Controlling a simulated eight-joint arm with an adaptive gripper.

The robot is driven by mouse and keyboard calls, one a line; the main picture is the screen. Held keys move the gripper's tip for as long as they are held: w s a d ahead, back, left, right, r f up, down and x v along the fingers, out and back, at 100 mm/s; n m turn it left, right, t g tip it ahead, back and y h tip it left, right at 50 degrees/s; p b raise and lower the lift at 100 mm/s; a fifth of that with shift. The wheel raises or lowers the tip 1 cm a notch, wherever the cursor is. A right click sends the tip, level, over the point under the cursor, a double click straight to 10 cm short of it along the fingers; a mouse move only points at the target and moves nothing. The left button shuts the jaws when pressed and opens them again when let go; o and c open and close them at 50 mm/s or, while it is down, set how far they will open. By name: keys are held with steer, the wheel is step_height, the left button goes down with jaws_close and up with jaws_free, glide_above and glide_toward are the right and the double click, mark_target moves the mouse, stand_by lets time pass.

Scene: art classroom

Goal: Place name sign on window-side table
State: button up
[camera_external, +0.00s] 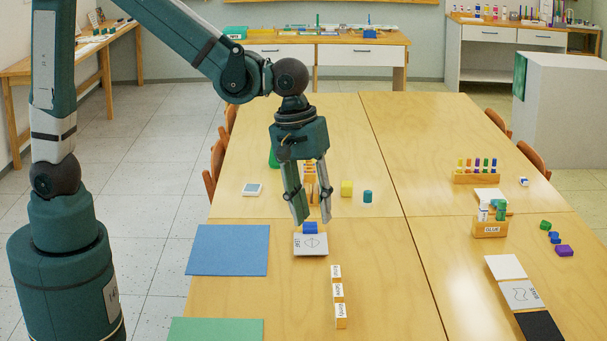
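Several small wooden name signs stand in a column on the large wooden table (260,312) near the front: a far one (336,272), a middle one (339,292) and a near one (341,317). Their white faces carry dark writing too small to read surely. My gripper (313,217) points down with its fingers apart, behind and left of the signs. No object shows held between the fingertips. A blue block (310,228) on a grey labelled tile (311,245) lies just below them in the picture. No window is in view, so I cannot tell which table is window-side.
Blue (228,249) and green (216,330) sheets lie at left. A glue holder (490,229) and tiles (520,294) are right. Side tables (60,65) (330,42) line the walls.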

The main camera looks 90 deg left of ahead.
steer(key=s+a+r+m+t, duration=0.1)
steer(key=s+a+r+m, duration=0.2)
steer(key=s, duration=0.4)
steer(key=s+a+r+m+t, duration=0.2)
steer(key=s+m, duration=0.3)
steer(key=s, duration=0.3)
steer(key=s+a+r+m+t, duration=0.2)
steer(key=s+a+r+m, duration=0.2)
steer(key=s, duration=0.3)
steer(key=shift+s+r+m, duration=0.35)
steer(key=shift+r+m, duration=0.15)
steer(key=shift+r, duration=0.05)
